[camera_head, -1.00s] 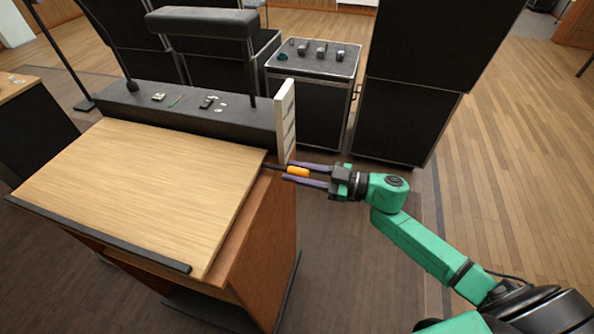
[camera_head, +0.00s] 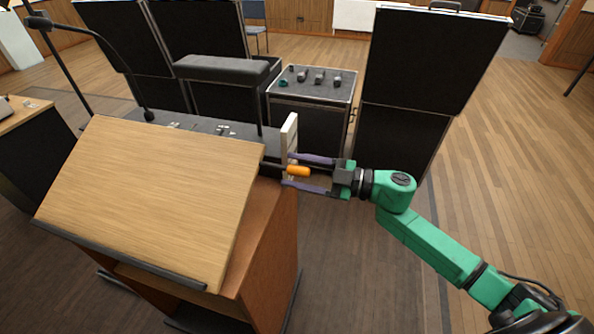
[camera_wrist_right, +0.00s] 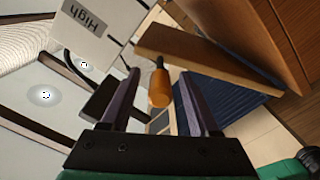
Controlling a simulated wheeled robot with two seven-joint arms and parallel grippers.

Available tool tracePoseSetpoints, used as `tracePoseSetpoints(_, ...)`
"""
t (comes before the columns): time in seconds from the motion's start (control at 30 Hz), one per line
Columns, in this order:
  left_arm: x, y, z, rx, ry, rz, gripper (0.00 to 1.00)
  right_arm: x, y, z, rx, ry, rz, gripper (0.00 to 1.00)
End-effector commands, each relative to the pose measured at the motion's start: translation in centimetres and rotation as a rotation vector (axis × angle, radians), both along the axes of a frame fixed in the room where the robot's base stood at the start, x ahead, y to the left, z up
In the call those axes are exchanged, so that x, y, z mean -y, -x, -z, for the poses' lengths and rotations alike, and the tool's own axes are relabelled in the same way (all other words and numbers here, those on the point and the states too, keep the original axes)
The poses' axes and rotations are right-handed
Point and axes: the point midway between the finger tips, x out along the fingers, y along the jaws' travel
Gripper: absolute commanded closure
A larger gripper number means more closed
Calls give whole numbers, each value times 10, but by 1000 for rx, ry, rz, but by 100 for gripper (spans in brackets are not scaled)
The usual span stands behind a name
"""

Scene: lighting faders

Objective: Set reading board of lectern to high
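The lectern's wooden reading board (camera_head: 150,185) is tilted up at its far edge, with a dark ledge along its near edge. An orange handle (camera_head: 299,171) sticks out from the board's right side on a dark rod. My right gripper (camera_head: 300,172) is around the handle, its two purple fingers apart, with gaps on both sides. In the right wrist view the handle (camera_wrist_right: 159,87) also shows between the spread fingers. A pale upright plate (camera_head: 290,134) stands behind the handle. It bears an upside-down "High" label (camera_wrist_right: 82,20) in the wrist view. My left gripper is out of view.
The lectern's wooden body (camera_head: 268,240) is left of my right arm. A black case with knobs (camera_head: 315,84) and tall black cabinets (camera_head: 435,65) stand behind.

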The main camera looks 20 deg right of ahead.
Motion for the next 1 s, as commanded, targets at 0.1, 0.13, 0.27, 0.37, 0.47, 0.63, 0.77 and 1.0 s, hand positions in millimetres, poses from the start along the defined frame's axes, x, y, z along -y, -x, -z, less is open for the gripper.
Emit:
tracePoseSetpoints(0.1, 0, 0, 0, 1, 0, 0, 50, 0, 0, 1, -1, 0, 1, 39)
tracePoseSetpoints(0.13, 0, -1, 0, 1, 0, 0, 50, 0, 0, 1, -1, 0, 1, 39)
tracePoseSetpoints(0.27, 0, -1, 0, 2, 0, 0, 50, 0, 0, 1, -2, 1, 0, 39)
tracePoseSetpoints(0.37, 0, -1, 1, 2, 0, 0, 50, 1, 0, 2, -3, 1, 0, 39)
tracePoseSetpoints(0.47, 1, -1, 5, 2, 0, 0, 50, 7, 4, 4, -4, 2, 3, 39)
tracePoseSetpoints(0.63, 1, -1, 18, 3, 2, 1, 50, 33, 21, 8, -6, 4, 2, 39)
tracePoseSetpoints(0.77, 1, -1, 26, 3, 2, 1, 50, 55, 36, 7, -6, 3, 0, 39)
tracePoseSetpoints(1.0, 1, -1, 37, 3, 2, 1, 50, 101, 65, 5, -7, 2, 1, 39)
